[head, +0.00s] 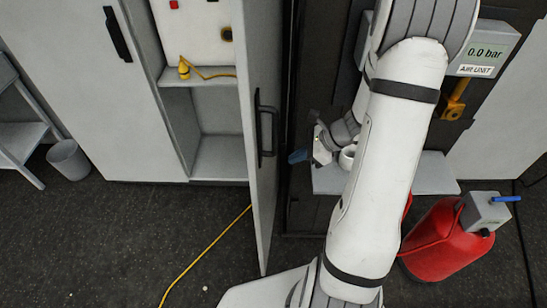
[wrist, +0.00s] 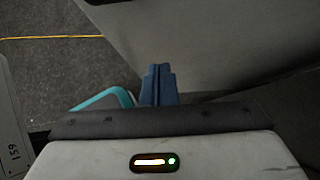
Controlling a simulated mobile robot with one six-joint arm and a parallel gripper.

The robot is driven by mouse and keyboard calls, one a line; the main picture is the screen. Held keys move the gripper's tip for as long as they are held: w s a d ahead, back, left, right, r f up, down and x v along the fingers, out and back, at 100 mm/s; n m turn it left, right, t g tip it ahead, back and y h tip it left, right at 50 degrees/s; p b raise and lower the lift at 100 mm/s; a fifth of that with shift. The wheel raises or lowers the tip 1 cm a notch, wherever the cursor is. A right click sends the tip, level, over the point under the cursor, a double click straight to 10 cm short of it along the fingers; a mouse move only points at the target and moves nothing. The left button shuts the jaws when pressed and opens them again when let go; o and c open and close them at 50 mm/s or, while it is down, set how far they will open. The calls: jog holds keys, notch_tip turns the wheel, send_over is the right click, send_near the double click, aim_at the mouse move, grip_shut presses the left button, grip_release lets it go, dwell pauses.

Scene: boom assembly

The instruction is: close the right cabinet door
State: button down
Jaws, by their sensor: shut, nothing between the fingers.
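The right cabinet door (head: 258,190) is a light grey panel standing open, swung out toward me, with a black vertical handle (head: 266,130) on its outer face. The cabinet interior (head: 215,155) shows to its left. My gripper (head: 298,157) has blue fingers and is just right of the door, on the handle side, a little below handle height in the picture. In the wrist view the blue fingers (wrist: 158,85) are shut together and empty, beside a large grey panel (wrist: 230,40) that looks like the door. Whether they touch it I cannot tell.
The left cabinet door (head: 80,90) is shut. A yellow cable (head: 205,250) runs over the floor below the opening. A red canister (head: 440,245) stands at the right, and a grey bin (head: 68,160) at the left. A dark unit with a gauge box (head: 487,50) stands right of the cabinet.

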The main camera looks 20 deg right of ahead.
aim_at(263, 166)
jog(key=a+f, duration=0.1)
jog(key=a, duration=0.1)
jog(key=w+a+f+p, duration=0.1)
jog(key=w+a+f, duration=0.1)
jog(key=a, duration=0.1)
jog(key=shift+w+a+p, duration=0.25)
jog(key=shift+a+p, duration=0.05)
jog(key=shift+w+a, duration=0.2)
jog(key=shift+a, duration=0.15)
